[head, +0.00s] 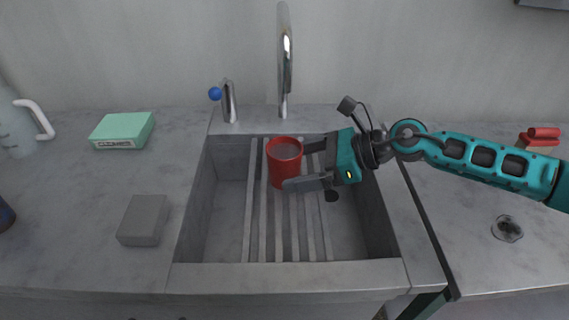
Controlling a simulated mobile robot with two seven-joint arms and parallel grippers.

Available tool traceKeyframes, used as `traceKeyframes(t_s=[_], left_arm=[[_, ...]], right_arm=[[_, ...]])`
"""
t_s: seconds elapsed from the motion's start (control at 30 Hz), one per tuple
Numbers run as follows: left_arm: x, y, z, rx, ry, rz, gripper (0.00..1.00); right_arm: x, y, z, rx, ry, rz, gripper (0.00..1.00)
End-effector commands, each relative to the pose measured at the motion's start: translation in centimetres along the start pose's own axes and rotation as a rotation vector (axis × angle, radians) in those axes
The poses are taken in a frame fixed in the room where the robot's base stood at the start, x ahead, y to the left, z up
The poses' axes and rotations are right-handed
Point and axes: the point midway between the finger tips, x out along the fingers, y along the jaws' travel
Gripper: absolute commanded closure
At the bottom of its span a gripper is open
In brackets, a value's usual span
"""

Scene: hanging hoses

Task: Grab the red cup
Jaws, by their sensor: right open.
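The red cup (283,165) stands upright in the sink (290,273), near its back, over the slats on the sink floor. My right gripper (294,166) reaches in from the right with its jaws open at the cup. The near finger shows at the cup's lower right side and the far finger at its upper right side. I cannot tell whether either finger touches the cup. My left gripper is out of view.
A chrome faucet (284,62) and a small tap with a blue knob (215,94) stand behind the sink. A green box (123,129), a grey block (143,220) and a pitcher (14,125) are on the left counter. A red object (541,136) lies at the right.

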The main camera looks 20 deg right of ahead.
Motion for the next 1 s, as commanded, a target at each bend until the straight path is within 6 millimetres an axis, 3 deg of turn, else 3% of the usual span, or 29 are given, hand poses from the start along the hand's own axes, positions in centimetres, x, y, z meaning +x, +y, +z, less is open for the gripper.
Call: traceKeyframes(t_s=[0.2,0.53,1.0], left_arm=[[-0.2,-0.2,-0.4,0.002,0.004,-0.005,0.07],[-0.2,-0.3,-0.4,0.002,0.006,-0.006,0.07],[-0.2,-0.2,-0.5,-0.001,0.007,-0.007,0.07]], right_arm=[[3.1,-0.2,0.2,0.001,-0.002,0.001,0.06],[3.7,-0.2,0.1,0.000,0.000,0.000,0.06],[3.7,-0.2,0.0,0.001,0.000,0.001,0.51]])
